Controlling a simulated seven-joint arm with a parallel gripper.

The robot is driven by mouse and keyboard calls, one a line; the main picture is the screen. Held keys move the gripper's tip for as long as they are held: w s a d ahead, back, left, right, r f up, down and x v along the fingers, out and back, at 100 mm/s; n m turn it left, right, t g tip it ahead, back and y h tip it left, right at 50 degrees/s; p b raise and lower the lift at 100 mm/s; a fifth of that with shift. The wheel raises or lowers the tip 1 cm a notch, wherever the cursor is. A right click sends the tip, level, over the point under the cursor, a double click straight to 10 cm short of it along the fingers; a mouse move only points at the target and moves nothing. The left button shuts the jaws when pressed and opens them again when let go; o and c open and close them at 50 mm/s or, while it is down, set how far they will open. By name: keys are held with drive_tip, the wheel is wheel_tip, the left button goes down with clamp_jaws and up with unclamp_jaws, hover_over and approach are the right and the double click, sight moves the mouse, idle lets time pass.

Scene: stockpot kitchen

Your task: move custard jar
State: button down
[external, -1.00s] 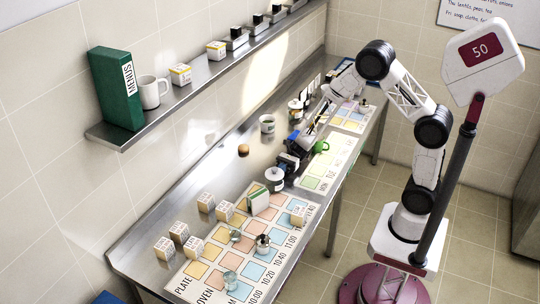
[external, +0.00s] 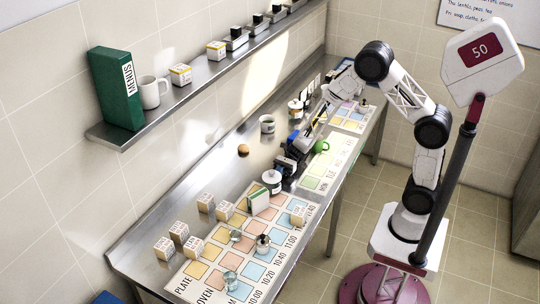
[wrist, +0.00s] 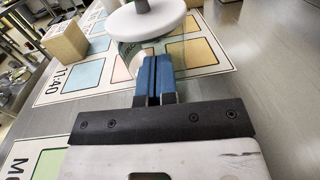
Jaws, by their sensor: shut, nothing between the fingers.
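A white-lidded jar with a dark knob (external: 272,182) stands upright on the counter at the top edge of the printed time chart. I take it for the custard jar, but its label is too small to read. Its lid fills the top of the wrist view (wrist: 145,20), with a glassy, lettered side below. My gripper (external: 284,173) is right beside the jar, low over the counter. In the wrist view its blue fingers (wrist: 153,72) are shut together, empty, and their tips appear to reach the jar's side under the lid. The exact contact is hidden.
Bare steel lies left of the jar.

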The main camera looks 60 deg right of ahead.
drive_tip(key=shift+d, duration=0.1)
drive_tip(key=shift+d, duration=0.4)
wheel_tip(320, 180, up, 15)
drive_tip(key=w+a, duration=0.1)
drive_tip(key=a, duration=2)
drive_tip(key=shift+w, duration=0.3)
